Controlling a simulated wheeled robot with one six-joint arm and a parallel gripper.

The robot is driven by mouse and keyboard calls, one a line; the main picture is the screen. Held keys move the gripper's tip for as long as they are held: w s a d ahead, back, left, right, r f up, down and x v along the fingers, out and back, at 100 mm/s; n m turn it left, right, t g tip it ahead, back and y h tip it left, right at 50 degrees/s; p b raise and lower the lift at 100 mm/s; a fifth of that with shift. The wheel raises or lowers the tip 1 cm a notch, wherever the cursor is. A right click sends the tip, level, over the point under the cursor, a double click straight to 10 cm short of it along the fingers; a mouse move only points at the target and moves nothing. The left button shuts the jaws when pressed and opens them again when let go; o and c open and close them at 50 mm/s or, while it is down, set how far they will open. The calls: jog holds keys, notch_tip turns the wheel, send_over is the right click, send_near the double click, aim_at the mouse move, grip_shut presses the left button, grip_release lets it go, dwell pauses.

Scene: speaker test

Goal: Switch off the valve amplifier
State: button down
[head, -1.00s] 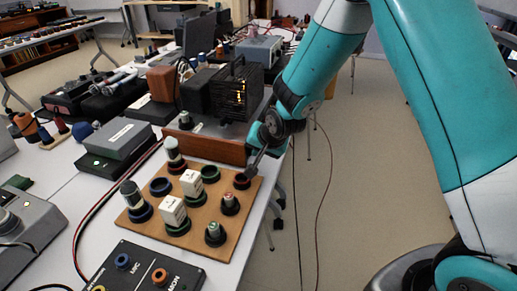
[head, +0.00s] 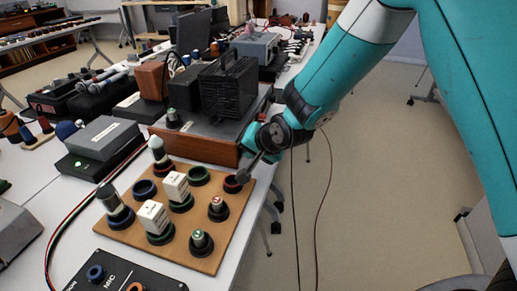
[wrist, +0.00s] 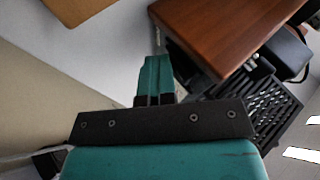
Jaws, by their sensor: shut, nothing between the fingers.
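The valve amplifier has a brown wooden base (head: 195,146) and a black slotted cage (head: 228,90) on top. It stands on the table behind the wooden board in the head view. No glow shows inside the cage now. In the wrist view its wooden side (wrist: 215,32) is at upper right, with the dark cage (wrist: 250,108) below. My gripper (head: 246,140) is by the amplifier's right front end. Its teal fingers (wrist: 155,62) are together and empty, close to the wood; I cannot tell whether they touch. I cannot make out the amplifier's switch.
A wooden board (head: 215,240) with sockets, valves and white blocks lies in front of the amplifier. A black box marked MIC (head: 125,277) is nearer. A grey device (head: 104,138) stands at left. The table's right edge is close to my arm; open floor lies beyond.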

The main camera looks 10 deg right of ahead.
jog(key=shift+a, duration=0.4)
jog(key=shift+w+r+p, duration=0.1)
jog(key=shift+r+p, duration=0.55)
jog(key=shift+r, duration=0.3)
jog(key=d, duration=0.1)
jog(key=s+d+f, duration=0.1)
jog(key=d+b, duration=0.1)
jog(key=shift+s+d+f, duration=0.4)
jog(key=s+d+r+n+g, duration=0.35)
jog(key=s+r+n, duration=0.35)
jog(key=s, duration=0.7)
jog(key=s+d+r+n+g, duration=0.2)
jog(key=s+r+n+g, duration=0.2)
jog(key=s+r, duration=0.8)
notch_tip(320, 180, up, 11)
jog(key=s+p, duration=0.2)
jog(key=p, duration=1.2)
jog(key=shift+s+n, duration=0.3)
jog(key=shift+s, duration=0.05)
